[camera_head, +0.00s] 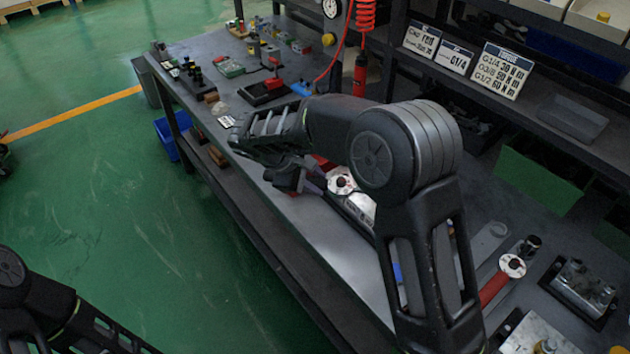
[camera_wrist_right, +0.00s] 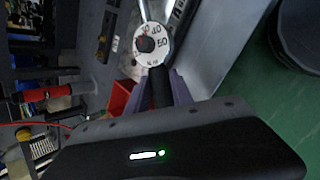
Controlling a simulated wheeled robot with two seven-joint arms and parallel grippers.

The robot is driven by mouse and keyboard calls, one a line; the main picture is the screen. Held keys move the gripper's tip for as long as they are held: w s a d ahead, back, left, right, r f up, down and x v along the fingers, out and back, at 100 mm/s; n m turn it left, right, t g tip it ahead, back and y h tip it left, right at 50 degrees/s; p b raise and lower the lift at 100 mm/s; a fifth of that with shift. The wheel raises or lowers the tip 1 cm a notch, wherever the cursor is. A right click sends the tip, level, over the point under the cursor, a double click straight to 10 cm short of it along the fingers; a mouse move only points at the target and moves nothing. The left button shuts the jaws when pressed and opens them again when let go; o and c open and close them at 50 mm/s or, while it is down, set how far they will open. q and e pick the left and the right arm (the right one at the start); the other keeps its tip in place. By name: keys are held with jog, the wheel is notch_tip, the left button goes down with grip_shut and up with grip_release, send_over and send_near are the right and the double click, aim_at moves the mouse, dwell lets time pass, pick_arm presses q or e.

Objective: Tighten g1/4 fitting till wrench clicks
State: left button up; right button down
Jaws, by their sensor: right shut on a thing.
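My right gripper (camera_head: 312,178) reaches over the bench and is shut on the dark handle of a torque wrench. In the right wrist view the purple fingers of the gripper (camera_wrist_right: 160,90) sit on both sides of that handle. The wrench's white round dial (camera_head: 341,181) shows beside the gripper; in the right wrist view the dial (camera_wrist_right: 143,52) reads 40 and 50 on its scale. The shaft runs on past the dial and leaves the frame. A pale metal part (camera_head: 361,208) lies by the dial, partly behind my arm. The fitting and the wrench's tip are hidden. My left gripper is out of frame.
A second wrench (camera_head: 494,289) with red handle lies on the bench at right, near a valve block (camera_head: 583,289). Signs, one marked G1/4 (camera_head: 455,57) and one listing torques (camera_head: 501,70), stand on the shelf.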

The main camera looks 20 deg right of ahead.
jog(key=shift+s+a+n+t+b, duration=0.35)
jog(key=shift+s+n, duration=0.1)
jog(key=shift+s, duration=0.15)
jog(key=shift+s+a+n+t+b, duration=0.2)
jog(key=shift+s+n+t+b, duration=0.1)
jog(key=shift+s+n, duration=0.2)
jog(key=shift+r, duration=0.2)
jog(key=shift+r+p, duration=0.4)
jog(key=shift+r, duration=0.05)
notch_tip(320, 180, up, 8)
jog(key=p, duration=0.5)
jog(key=shift+p, duration=0.4)
